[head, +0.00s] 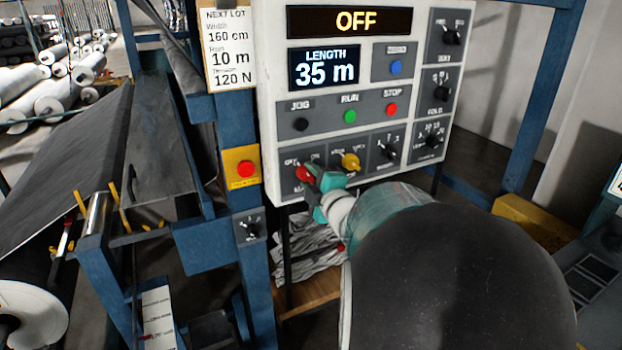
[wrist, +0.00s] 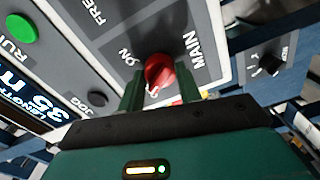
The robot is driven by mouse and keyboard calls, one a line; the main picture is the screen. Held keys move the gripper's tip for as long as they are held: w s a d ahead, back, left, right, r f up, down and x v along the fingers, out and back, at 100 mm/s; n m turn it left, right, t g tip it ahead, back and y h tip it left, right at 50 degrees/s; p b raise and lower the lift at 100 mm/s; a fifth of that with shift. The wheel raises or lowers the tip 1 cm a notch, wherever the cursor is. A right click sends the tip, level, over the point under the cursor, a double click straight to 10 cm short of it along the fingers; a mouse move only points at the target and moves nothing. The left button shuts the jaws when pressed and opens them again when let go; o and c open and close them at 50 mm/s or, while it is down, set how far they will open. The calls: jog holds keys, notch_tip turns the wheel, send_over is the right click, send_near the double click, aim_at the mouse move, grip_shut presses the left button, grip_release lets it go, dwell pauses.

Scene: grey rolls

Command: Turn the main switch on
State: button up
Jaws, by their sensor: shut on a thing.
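The main switch is a red rotary knob (head: 305,173) at the lower left of the white control panel (head: 268,100). It also shows in the wrist view (wrist: 159,72), beside the labels MAIN and ON. My gripper (head: 318,183) is at the knob, its green fingers on either side of it and shut on it. In the wrist view my gripper (wrist: 159,92) reaches up to the knob from below. The panel's top display (head: 352,21) reads OFF. The fingers partly hide the knob's lower part and label, and its exact pointing is hard to tell.
A yellow knob (head: 350,162) sits close to the right of the red one. Green RUN (head: 350,116) and red STOP (head: 391,109) buttons are above. A red button on a yellow plate (head: 245,169) is on the blue post to the left. A job card (head: 229,48) hangs above it.

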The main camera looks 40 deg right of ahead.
jog(key=m, duration=0.4)
jog(key=shift+w+m, duration=0.1)
jog(key=shift+m, duration=0.2)
jog(key=m, duration=0.3)
jog(key=shift+r+m, duration=0.1)
jog(key=shift+m, duration=0.3)
jog(key=m, duration=0.6)
jog(key=shift+m, duration=0.4)
jog(key=o, duration=0.9)
jog(key=shift+w, duration=0.1)
jog(key=shift+o, duration=0.4)
jog(key=shift+s, duration=0.35)
